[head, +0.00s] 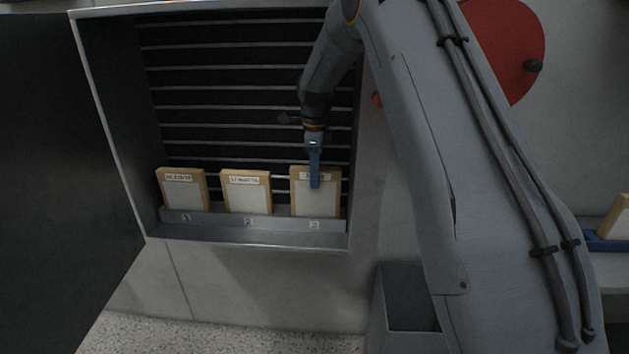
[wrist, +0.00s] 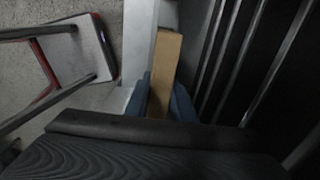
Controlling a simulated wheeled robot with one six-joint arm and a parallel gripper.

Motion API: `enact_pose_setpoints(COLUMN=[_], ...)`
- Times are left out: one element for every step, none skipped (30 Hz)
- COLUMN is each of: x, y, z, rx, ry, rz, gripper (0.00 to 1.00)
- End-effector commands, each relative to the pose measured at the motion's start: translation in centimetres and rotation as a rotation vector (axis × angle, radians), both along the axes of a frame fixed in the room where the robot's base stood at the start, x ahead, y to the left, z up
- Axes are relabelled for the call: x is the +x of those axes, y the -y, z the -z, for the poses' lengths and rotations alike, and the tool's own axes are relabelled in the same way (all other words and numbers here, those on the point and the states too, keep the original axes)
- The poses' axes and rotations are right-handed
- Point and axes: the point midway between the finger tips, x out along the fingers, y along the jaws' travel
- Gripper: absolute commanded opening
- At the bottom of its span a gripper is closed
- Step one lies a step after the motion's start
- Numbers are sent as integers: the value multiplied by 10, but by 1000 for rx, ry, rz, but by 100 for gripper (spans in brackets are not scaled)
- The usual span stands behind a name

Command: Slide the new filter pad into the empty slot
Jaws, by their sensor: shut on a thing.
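My gripper (head: 314,170) has blue fingers and is shut on a tan-framed filter pad (head: 328,200) with a pale face, at the slot marked 3. In the wrist view the pad's tan edge (wrist: 166,62) runs between the two blue fingers (wrist: 160,103). The pad stands nearly upright, its lower edge hidden behind the front of the grey slotted rail (head: 275,230). I cannot tell how deep it sits. Two similar pads stand in slot 1 (head: 184,193) and slot 2 (head: 246,194), with labels on their top edges. A finger partly covers the held pad's label.
Dark louvres (head: 230,100) lie behind the pads inside the open housing. A dark bin (head: 403,300) stands below right. Another tan-framed pad (head: 616,220) is in a blue tray (head: 606,244) at the far right. A red disc (head: 505,45) is on the wall.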

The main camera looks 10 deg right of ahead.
Motion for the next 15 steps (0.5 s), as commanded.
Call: enact_pose_setpoints(x=[-1,-1,-1,-1,-1,0,0,0,0,0,0,0,0,0,0], y=[0,0,0,0,0,0,0,0,0,0,0,0,0,0,0], z=[7,11,15,17,19,19,19,19,19,19,19,20,20,21,23], rx=[0,0,0,0,0,0,0,0,0,0,0,0,0,0,0], ry=[-3,-3,-2,-1,0,1,1,1,1,1,1,1,1,0,0], rz=[0,0,0,-1,-1,-1,-1,-1,-1,-1,-1,-1,-1,-1,-1], gripper=[0,0,0,0,0,0,0,0,0,0,0,0,0,0,0])
